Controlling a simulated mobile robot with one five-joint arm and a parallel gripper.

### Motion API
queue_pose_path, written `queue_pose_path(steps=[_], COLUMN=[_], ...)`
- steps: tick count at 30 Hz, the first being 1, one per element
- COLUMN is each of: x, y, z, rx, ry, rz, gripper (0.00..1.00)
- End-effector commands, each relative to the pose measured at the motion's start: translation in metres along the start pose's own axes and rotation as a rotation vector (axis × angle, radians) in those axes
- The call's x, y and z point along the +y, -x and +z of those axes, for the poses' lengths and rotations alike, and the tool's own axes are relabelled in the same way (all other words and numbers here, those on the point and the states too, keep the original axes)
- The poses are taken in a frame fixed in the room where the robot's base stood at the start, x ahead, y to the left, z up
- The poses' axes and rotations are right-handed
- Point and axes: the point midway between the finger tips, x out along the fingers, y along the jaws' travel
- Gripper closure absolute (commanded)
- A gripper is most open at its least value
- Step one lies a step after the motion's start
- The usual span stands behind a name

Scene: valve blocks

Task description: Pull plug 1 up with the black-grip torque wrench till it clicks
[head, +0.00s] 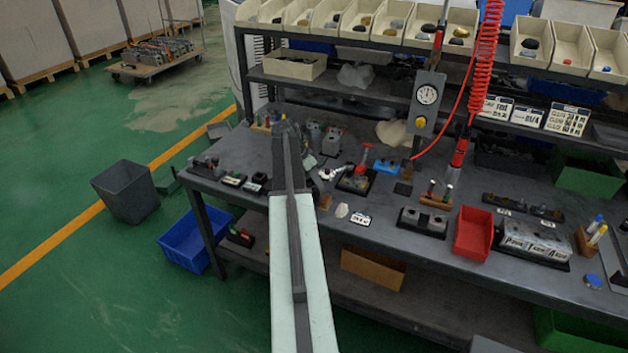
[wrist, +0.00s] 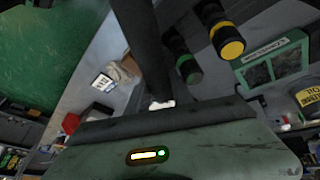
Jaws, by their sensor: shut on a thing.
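My gripper (head: 287,133) is at the far left part of the workbench, at the end of my outstretched arm. It is small and dark there, close to a wooden rack (head: 262,127) with coloured handles. In the wrist view a dark bar runs up from my gripper (wrist: 150,75). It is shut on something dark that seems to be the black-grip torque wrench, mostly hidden. Dark cylinders with a green end (wrist: 190,70) and a yellow end (wrist: 231,48) stand to the right of it. I cannot make out which part is plug 1.
On the bench (head: 245,150) stand a red bin (head: 473,234), a grey block with a label row (head: 533,240) and a dark block with two holes (head: 423,221). A gauge panel (head: 427,103) and red coiled hose (head: 484,65) hang in front of the shelves. A green-framed box (wrist: 272,62) lies at right.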

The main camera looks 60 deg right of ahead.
Motion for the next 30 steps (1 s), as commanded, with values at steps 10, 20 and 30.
queue_pose_path(steps=[10,20,30], x=[0.003,0.004,0.007], y=[0.002,0.012,0.033], z=[-0.002,-0.006,-0.015], rx=[0.001,0.002,0.002], ry=[-0.003,-0.003,-0.003], rz=[0.006,0.005,0.005], gripper=[1.00,1.00,1.00])
